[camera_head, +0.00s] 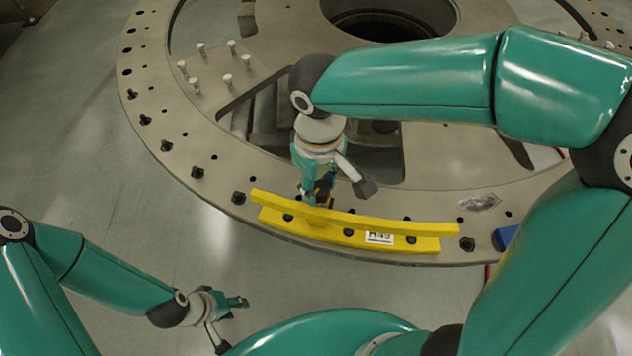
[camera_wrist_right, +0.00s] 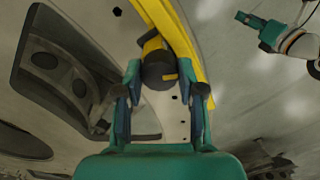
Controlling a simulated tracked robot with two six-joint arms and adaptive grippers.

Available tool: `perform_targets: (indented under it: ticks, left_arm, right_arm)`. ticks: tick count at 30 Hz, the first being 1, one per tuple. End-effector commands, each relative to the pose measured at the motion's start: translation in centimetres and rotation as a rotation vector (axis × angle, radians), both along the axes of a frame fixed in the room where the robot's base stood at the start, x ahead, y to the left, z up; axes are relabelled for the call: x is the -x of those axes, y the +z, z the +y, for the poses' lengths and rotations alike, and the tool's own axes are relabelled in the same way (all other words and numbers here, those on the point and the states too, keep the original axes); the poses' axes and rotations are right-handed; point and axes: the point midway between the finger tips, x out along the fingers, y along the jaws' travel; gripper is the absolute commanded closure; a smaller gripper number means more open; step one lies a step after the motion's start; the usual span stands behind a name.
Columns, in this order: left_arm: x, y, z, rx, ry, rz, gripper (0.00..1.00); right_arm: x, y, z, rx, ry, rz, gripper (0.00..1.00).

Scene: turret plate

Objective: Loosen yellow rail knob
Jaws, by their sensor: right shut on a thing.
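The yellow rail (camera_head: 400,225) lies along the near edge of the grey turret plate (camera_head: 180,130), with dark bolts along it and a white label on its front. My right gripper (camera_head: 318,196) reaches down from above to the left half of the rail. In the right wrist view, a dark knob (camera_wrist_right: 158,72) with a small yellow mark sits between the two fingers of my right gripper (camera_wrist_right: 160,98), beside the rail (camera_wrist_right: 184,50). My right gripper is shut on this knob. My left gripper (camera_head: 240,302) hangs over the floor at lower left, away from the rail; its jaw opening is unclear.
Several pale pegs (camera_head: 227,79) stand on the plate at upper left. Dark bolts (camera_head: 197,172) line the plate's rim. The plate has large cut-outs and a round central opening (camera_head: 385,22). A blue object (camera_head: 506,238) sits at the right rim. Floor at left is clear.

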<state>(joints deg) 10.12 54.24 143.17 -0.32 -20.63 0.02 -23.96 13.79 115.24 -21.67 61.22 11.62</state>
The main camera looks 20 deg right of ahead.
Motion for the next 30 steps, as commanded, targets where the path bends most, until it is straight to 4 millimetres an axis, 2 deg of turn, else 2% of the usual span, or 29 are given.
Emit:
perform_targets:
  ticks: [12,22,23,27,30]
  left_arm:
    - [0.00,0.14,0.00,0.000,0.000,0.000,0.60]
    - [0.00,0.14,0.00,0.000,0.000,0.000,0.60]
    - [0.00,0.14,0.00,0.000,0.000,0.000,0.60]
    - [0.00,0.13,-0.01,0.000,0.000,0.000,0.60]
    - [0.00,0.13,0.00,0.000,0.000,0.000,0.60]
  right_arm:
    - [-0.06,0.07,-0.13,0.003,0.383,-0.001,0.96]
    - [-0.09,0.06,-0.11,0.003,0.406,-0.002,0.96]
    - [-0.09,0.06,-0.11,0.003,0.406,-0.002,0.56]
    - [-0.08,0.05,-0.07,0.002,0.405,-0.002,0.36]
    - [-0.07,0.04,-0.05,0.001,0.405,-0.001,0.36]
